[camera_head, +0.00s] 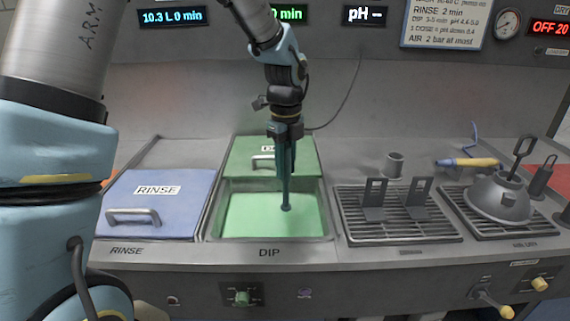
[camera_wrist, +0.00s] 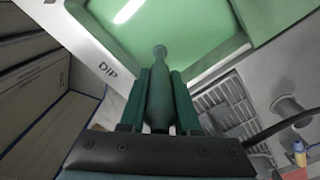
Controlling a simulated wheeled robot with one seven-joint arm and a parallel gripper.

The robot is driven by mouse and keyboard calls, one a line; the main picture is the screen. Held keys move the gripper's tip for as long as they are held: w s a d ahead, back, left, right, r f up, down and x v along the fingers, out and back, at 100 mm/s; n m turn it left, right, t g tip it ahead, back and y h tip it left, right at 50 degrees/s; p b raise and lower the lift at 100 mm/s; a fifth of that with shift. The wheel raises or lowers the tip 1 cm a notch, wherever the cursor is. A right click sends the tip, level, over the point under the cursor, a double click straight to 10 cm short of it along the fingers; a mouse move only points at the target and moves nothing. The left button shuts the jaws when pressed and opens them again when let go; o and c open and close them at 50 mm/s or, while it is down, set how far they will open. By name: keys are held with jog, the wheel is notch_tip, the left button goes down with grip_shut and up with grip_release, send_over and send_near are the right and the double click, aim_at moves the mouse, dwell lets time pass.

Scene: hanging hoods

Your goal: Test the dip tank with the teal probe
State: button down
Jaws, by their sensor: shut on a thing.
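My gripper (camera_head: 286,165) points down over the dip tank, shut on the teal probe (camera_head: 286,197). In the wrist view the probe (camera_wrist: 159,85) stands between the two green fingers (camera_wrist: 161,98), its rounded tip toward the tank. The dip tank (camera_head: 330,222) is open and holds green liquid (camera_head: 252,213). The probe tip shows against the liquid; I cannot tell whether it touches. The green lid (camera_head: 300,150) lies behind the tank opening. The pH display (camera_head: 365,15) reads "pH" with dashes.
The blue rinse lid (camera_head: 165,212) is shut at the left. Right of the tank are a rack (camera_head: 400,228) with two upright plates, a small grey cup (camera_head: 394,163), and an upturned grey bowl (camera_head: 500,198) on a second rack. A yellow-handled tool (camera_head: 470,162) lies behind.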

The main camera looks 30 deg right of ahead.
aim_at(286, 205)
jog(key=shift+f, duration=0.35)
jog(key=shift+f+b, duration=3.15)
jog(key=shift+f, duration=2.75)
jog(key=shift+r, duration=0.1)
notch_tip(286, 205, up, 15)
jog(key=p, duration=1.3)
